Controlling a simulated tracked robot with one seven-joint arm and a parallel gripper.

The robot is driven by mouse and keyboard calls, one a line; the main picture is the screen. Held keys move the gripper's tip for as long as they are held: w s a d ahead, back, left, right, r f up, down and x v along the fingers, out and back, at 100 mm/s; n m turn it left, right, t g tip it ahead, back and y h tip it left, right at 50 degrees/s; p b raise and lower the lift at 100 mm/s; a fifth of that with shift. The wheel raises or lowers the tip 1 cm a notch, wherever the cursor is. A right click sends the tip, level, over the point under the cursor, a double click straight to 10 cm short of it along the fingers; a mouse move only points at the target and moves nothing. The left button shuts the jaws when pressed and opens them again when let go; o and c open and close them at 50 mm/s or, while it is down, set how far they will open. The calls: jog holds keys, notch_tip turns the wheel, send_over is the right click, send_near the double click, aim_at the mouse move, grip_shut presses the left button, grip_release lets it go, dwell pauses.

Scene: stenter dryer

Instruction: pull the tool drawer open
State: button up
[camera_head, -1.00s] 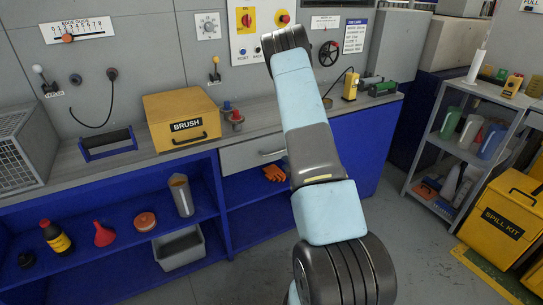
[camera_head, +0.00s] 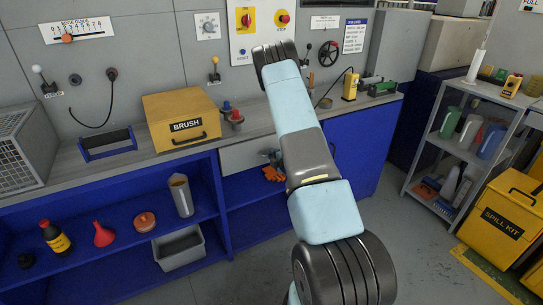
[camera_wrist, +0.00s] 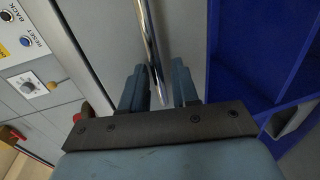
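The tool drawer (camera_head: 238,156) is a light grey front under the worktop, right of the yellow BRUSH box; it looks closed. In the wrist view, its grey front (camera_wrist: 100,35) carries a shiny metal bar handle (camera_wrist: 149,40). My gripper (camera_head: 271,156) is in front of the drawer's right part, partly hidden by my arm. In the wrist view, my gripper (camera_wrist: 160,76) is open, its two blue-grey fingers on either side of the bar with a gap to each. How deep the bar sits between them is unclear.
The BRUSH box (camera_head: 182,120) and a blue tray (camera_head: 108,145) stand on the worktop. Orange gloves (camera_head: 273,174) lie on the blue shelf below the drawer. A grey shelf rack (camera_head: 432,153) and yellow spill kit (camera_head: 503,215) stand right. Floor in front is clear.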

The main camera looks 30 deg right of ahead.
jog(key=shift+w+f, duration=0.15)
jog(key=shift+w, duration=0.45)
jog(key=shift+c, duration=0.4)
jog(key=shift+s, duration=0.1)
grip_shut()
